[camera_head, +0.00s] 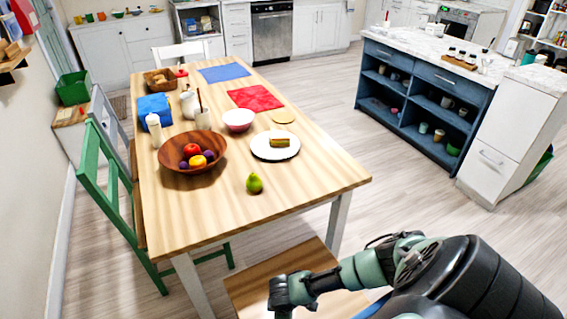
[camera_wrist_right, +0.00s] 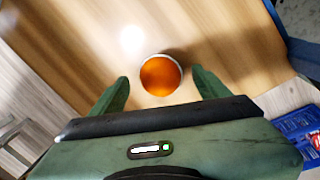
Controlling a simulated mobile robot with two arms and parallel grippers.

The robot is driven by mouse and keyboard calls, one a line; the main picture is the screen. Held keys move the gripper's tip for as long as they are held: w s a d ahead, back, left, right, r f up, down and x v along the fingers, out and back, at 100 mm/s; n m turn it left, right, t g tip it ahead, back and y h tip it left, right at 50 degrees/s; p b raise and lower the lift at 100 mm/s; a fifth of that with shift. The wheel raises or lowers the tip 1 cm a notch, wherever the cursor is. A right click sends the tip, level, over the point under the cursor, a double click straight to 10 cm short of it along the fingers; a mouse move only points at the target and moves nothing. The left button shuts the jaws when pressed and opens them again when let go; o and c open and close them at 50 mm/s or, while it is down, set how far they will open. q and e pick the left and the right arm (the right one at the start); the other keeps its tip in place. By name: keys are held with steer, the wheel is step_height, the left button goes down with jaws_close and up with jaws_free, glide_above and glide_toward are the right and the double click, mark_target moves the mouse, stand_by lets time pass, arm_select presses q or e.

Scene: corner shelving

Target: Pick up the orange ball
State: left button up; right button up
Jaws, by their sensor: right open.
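In the right wrist view, a glossy orange ball (camera_wrist_right: 160,76) with a pale rim along its upper edge sits on a wooden surface (camera_wrist_right: 235,45). My right gripper (camera_wrist_right: 161,73) is open, with one green finger on each side of the ball. Gaps show between the ball and both fingers. In the head view my right arm reaches in from the lower right over a wooden seat (camera_head: 250,290); its fingertips and the ball are not visible there. My left gripper is not in view.
A green chair (camera_head: 95,175) is left of the table. A blue-and-red object (camera_wrist_right: 302,130) shows at the wrist view's lower right.

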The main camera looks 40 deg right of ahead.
steer(key=shift+w+f, duration=0.2)
steer(key=shift+f, duration=0.65)
steer(key=c, duration=1.4)
steer(key=shift+r, duration=0.1)
